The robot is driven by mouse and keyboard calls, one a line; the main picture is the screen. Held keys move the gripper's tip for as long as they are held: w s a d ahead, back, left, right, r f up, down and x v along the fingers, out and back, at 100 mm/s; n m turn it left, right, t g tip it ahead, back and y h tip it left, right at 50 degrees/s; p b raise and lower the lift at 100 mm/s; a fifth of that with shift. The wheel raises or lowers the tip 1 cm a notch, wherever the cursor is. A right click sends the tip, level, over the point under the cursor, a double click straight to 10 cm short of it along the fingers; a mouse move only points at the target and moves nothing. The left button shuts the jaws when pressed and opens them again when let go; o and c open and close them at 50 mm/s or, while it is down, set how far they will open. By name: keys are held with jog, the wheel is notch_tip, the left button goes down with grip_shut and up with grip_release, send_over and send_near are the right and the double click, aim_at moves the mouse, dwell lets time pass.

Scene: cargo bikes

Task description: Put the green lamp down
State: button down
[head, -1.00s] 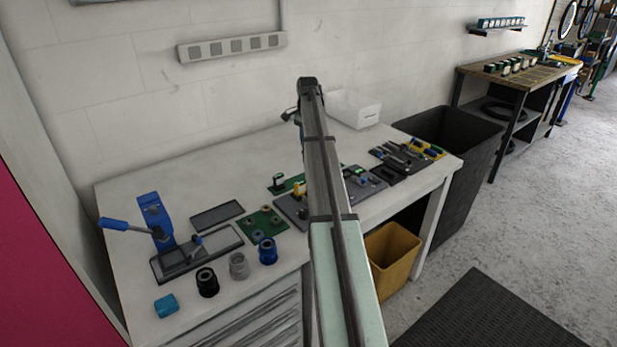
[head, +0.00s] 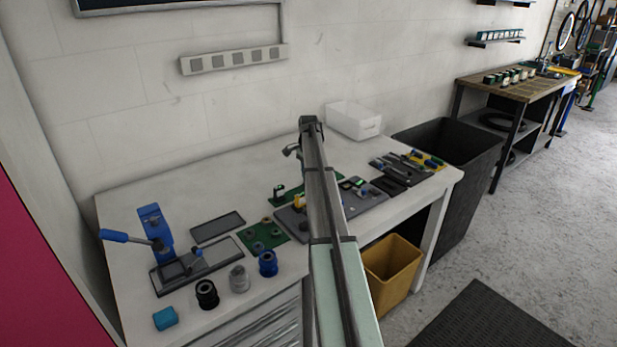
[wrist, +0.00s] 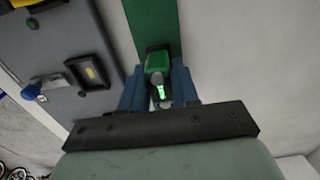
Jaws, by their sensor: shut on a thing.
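The green lamp (wrist: 158,62) is between the two blue fingers of my gripper (wrist: 158,78) in the wrist view. My gripper is shut on it. A lit pale-green strip shows on its near side. A green mat (wrist: 151,20) lies beyond and below it; I cannot tell whether the lamp touches the mat. In the head view my arm hides most of the gripper and the held lamp. The green mat (head: 297,188) shows there to the left of my arm, with a small green and white item (head: 279,191) on it.
A grey mat with parts (wrist: 45,60) lies left of the lamp in the wrist view. The white bench (head: 150,195) also holds a blue press (head: 154,228), a white bin (head: 353,121) and several tools. Bare bench top lies behind the mats.

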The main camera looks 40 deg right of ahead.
jog(key=shift+f, duration=0.45)
jog(key=shift+f, duration=0.1)
jog(key=c, duration=0.8)
grip_release()
jog(key=shift+c, duration=0.2)
notch_tip(320, 180, up, 12)
